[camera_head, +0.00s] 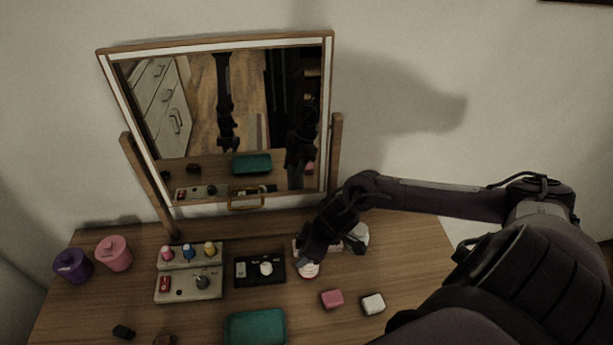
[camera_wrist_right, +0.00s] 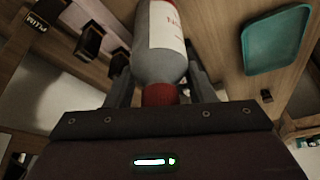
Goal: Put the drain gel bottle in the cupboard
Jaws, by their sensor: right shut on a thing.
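A grey bottle (camera_wrist_right: 160,50) with a white label, red lettering and a red cap (camera_wrist_right: 160,94) is between the fingers of my right gripper in the right wrist view. I cannot read its label, so I cannot confirm it is the drain gel. My right gripper (camera_head: 308,254) is shut on it, over the dresser top just in front of the mirror. A pale rounded shape (camera_head: 309,269) shows under the gripper in the head view; I cannot tell if it is the bottle. My left gripper does not show directly. No cupboard shows directly; pale cabinet fronts appear only in the mirror.
The framed mirror (camera_head: 220,192) stands at the back of the wooden dresser top (camera_head: 120,300). Purple (camera_head: 73,265) and pink (camera_head: 114,253) pots, a switch panel (camera_head: 188,291), a black tray (camera_head: 246,281), a teal tray (camera_head: 255,327), and pink (camera_head: 332,299) and white (camera_head: 373,303) blocks occupy it.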

